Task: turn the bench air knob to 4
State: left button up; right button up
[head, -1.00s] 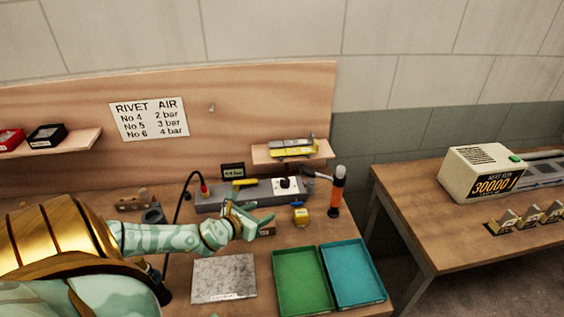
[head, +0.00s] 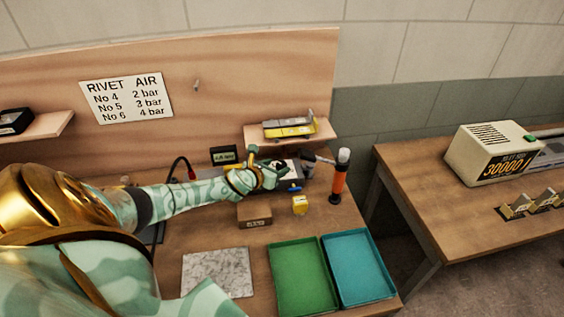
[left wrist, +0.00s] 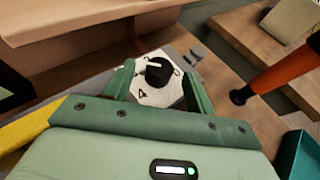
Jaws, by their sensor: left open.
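The air knob (left wrist: 158,71) is black with a white pointer mark and sits on a pale dial plate (left wrist: 160,94). A 4 is readable at the plate's lower left in the left wrist view; the pointer mark lies toward the upper left, not at the 4. My left gripper (left wrist: 160,82) is open, with its green fingers on either side of the dial and the knob between them. I cannot tell whether they touch it. In the head view my left gripper (head: 268,172) is over the grey bench unit and partly hides the dial. My right gripper is out of view.
A small black display (head: 223,155) stands behind the unit, its reading too small to tell. A brown block (head: 254,215), green tray (head: 302,277) and teal tray (head: 357,268) lie in front. A shelf (head: 290,134) overhangs behind.

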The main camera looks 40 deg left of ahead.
aim_at(281, 164)
pick_arm(q)
jog(key=b+x, duration=0.1)
jog(key=x, duration=0.2)
jog(key=shift+s+f, duration=0.1)
jog(key=shift+s, duration=0.05)
jog(key=shift+w+f, duration=0.1)
jog(key=shift+w, duration=0.25)
jog(key=shift+w+b, duration=0.25)
jog(key=shift+b, duration=0.05)
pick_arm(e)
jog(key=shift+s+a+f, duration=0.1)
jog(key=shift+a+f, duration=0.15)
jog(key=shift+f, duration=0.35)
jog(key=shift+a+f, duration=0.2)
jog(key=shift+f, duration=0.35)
pick_arm(q)
jog(key=c, duration=1)
jog(key=shift+o, duration=0.2)
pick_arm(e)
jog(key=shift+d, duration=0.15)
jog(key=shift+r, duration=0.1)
